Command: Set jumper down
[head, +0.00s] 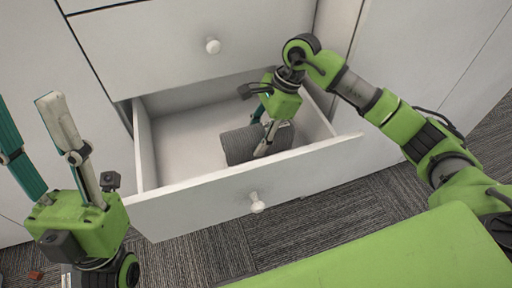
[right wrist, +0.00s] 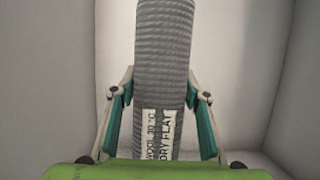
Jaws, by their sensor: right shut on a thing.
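The jumper (head: 240,145) is a grey, ribbed knit roll inside the open drawer, toward its right side. My right gripper (head: 264,133) reaches down into the drawer and is shut on the jumper. In the right wrist view the jumper (right wrist: 165,60) stands between the two fingers, with a white label reading "DRY FLAT" near the palm. Whether its underside touches the drawer floor I cannot tell. My left gripper (head: 32,130) is at the left, empty, with its fingers apart and pointing up, outside the drawer.
The white drawer (head: 195,200) is pulled out, with a round knob on its front. Its floor is bare left of the jumper. A shut drawer (head: 150,50) is above. Grey carpet (head: 180,262) lies below, with a small reddish piece (head: 36,275) at lower left.

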